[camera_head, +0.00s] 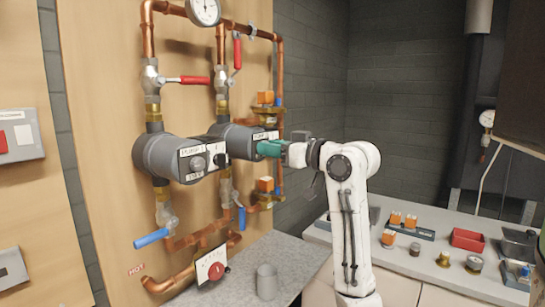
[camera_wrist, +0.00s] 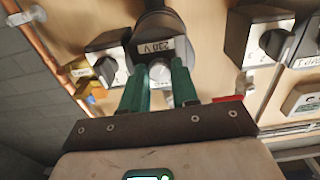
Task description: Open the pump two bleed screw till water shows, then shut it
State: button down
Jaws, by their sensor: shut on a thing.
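Pump two (camera_head: 232,138) is a dark grey round pump on the wooden board, right of and behind pump one (camera_head: 163,156). My gripper (camera_head: 262,149) reaches its front face from the right, with green fingers. In the wrist view, the fingers (camera_wrist: 159,80) close on the silver round bleed screw (camera_wrist: 160,71) at the middle of the pump face, below an upside-down "230 V" label (camera_wrist: 154,47). The head view hides the screw behind the fingers. I see no water on the visible part of the face.
Red-handled valves (camera_head: 194,80) sit above the pumps and blue-handled ones (camera_head: 152,237) below, among copper pipes. A grey cup (camera_head: 267,284) stands on the counter below. A grey knob box (camera_wrist: 108,62) is close to the fingers.

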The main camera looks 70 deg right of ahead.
jog(key=shift+f+n+b, duration=0.1)
jog(key=shift+n+b, duration=3)
jog(key=shift+n, duration=1.9)
jog(key=c, duration=0.8)
grip_release()
jog(key=shift+c, duration=0.2)
jog(key=v, duration=1)
jog(key=shift+s+b, duration=0.4)
